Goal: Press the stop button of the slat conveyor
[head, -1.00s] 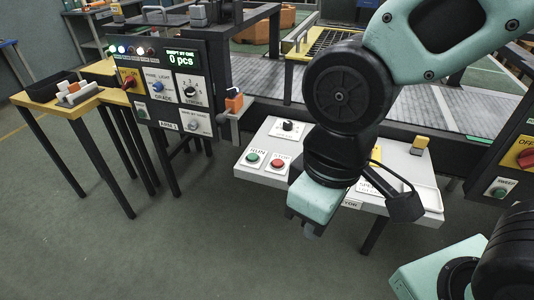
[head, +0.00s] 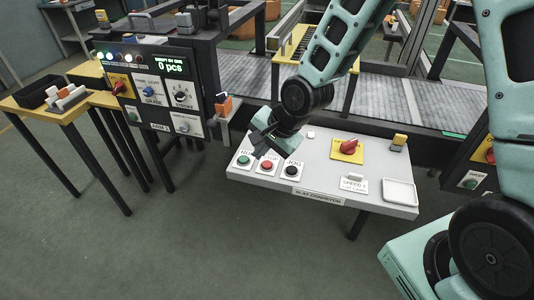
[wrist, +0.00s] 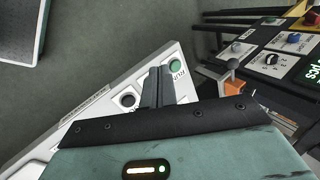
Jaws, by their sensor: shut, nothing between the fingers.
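The red stop button (head: 267,166) sits on a white square on the slat conveyor's control panel (head: 225,172), between the green RUN button (head: 244,159) and the black JOG button (head: 292,171). My gripper (head: 262,150) is shut and empty, and in the head view it appears just above and behind the stop button. In the wrist view the shut fingers (wrist: 158,82) point between the RUN button (wrist: 175,67) and the JOG button (wrist: 128,100). They hide the stop button there. I cannot tell whether the fingertips touch the panel.
The panel also holds a red rotary switch (head: 348,148) on yellow, a speed slider (head: 354,178) and a white tray (head: 399,191). An orange-topped part (head: 224,106) and the dark counter box (head: 150,85) stand left of the panel. The slatted conveyor (head: 240,78) runs behind.

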